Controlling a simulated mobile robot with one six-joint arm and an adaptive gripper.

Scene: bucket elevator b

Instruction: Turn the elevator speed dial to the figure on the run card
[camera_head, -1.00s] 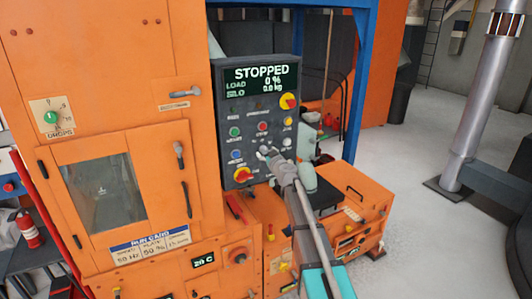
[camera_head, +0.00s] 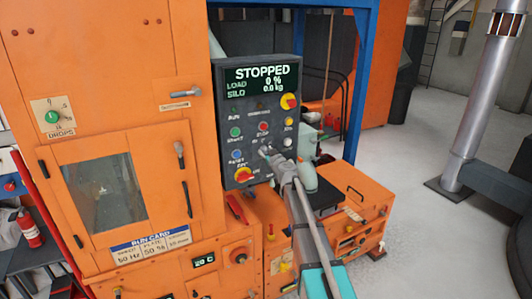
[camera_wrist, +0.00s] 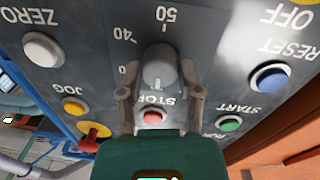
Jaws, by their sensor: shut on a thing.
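The grey speed dial (camera_wrist: 160,66) sits on the dark control panel (camera_head: 283,104). Printed figures 40 and 50 show upside down around it in the wrist view. My gripper (camera_wrist: 160,94) is shut on the dial, one finger on each side of the knob. In the head view my gripper (camera_head: 270,154) covers most of the dial. I cannot tell clearly which figure the dial points to.
The display (camera_head: 261,78) reads STOPPED, load 0 %, silo 0.0 kg. Close around the dial are the red stop button (camera_wrist: 152,117), green start button (camera_wrist: 229,124), blue reset button (camera_wrist: 270,77), yellow jog button (camera_wrist: 74,105) and white zero button (camera_wrist: 43,49).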

